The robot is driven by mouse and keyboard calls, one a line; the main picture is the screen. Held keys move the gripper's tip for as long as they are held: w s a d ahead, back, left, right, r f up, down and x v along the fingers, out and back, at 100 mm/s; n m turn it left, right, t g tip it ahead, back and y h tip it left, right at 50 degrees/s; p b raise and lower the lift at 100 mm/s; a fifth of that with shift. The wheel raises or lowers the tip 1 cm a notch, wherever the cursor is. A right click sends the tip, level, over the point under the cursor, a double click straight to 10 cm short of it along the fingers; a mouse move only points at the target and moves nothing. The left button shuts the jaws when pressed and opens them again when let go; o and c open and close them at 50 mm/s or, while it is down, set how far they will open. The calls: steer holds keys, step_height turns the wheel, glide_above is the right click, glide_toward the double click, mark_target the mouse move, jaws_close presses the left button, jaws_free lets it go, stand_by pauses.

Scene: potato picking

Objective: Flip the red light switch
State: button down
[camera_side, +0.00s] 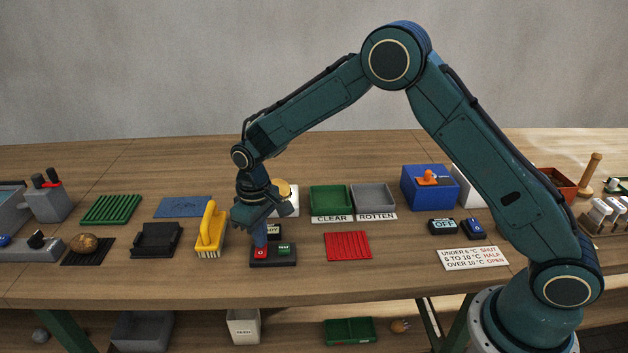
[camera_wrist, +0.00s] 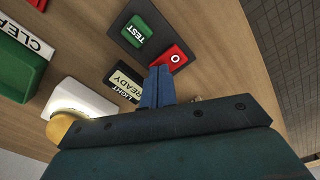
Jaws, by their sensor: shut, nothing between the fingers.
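The red switch (camera_side: 261,254), marked "O", sits on a black base plate (camera_side: 273,264) beside a green TEST button (camera_side: 284,249). In the wrist view the red switch (camera_wrist: 174,57) is just beyond my fingertips, with the green TEST button (camera_wrist: 137,31) to its left. My gripper (camera_side: 260,243) points down with its blue fingers closed together and empty, right at the red switch. In the wrist view my gripper (camera_wrist: 160,72) reaches the edge of the black plate. I cannot tell whether the tips touch the switch.
A READY label (camera_wrist: 126,84) lies behind the plate. A yellow dome (camera_side: 283,187) on a white base stands behind my gripper. A yellow brush (camera_side: 211,229) is close on the left, and a red ribbed mat (camera_side: 348,246) lies to the right with bare table between.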

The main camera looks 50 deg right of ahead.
steer(key=shift+r, duration=3.35)
steer(key=s+d+r+m+t, duration=0.1)
steer(key=s+d+r, duration=0.3)
steer(key=s+r, duration=0.35)
steer(key=s+d+r+t, duration=0.2)
steer(key=s+d+r, duration=0.3)
steer(key=r, duration=0.4)
steer(key=s+d+m+t, duration=0.2)
steer(key=s+d, duration=0.1)
steer(key=s, duration=1.7)
steer(key=shift+d+r+t, duration=0.25)
steer(key=shift+t, duration=0.05)
